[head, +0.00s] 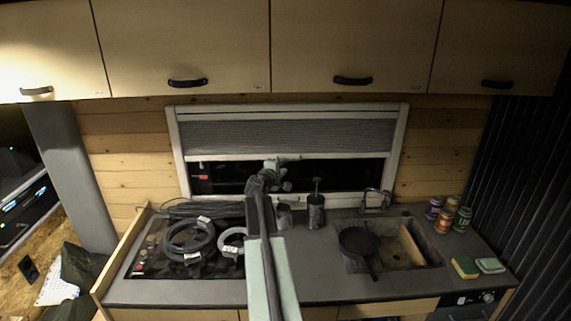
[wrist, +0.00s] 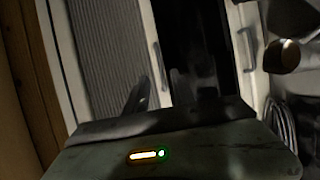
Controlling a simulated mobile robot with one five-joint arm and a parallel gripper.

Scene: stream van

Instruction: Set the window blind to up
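The window blind (head: 287,135) is a grey pleated shade in a white frame. It covers about the upper half of the window, and dark glass (head: 330,172) shows below its pale bottom rail (head: 330,156). My gripper (head: 271,164) is in front of the window at the height of that rail. In the wrist view the picture is turned sideways: the pleated blind (wrist: 92,50) is on the left, the rail (wrist: 158,60) in the middle. My gripper (wrist: 172,92) looks open, one finger over the blind side, the other over the glass. Contact with the rail cannot be told.
Overhead cabinets (head: 180,45) run above the window. The counter below holds cable coils (head: 190,240), two dark cups (head: 316,210), a sink (head: 410,250) with a pan (head: 358,242), a faucet (head: 374,198), several cans (head: 444,220) and sponges (head: 466,267).

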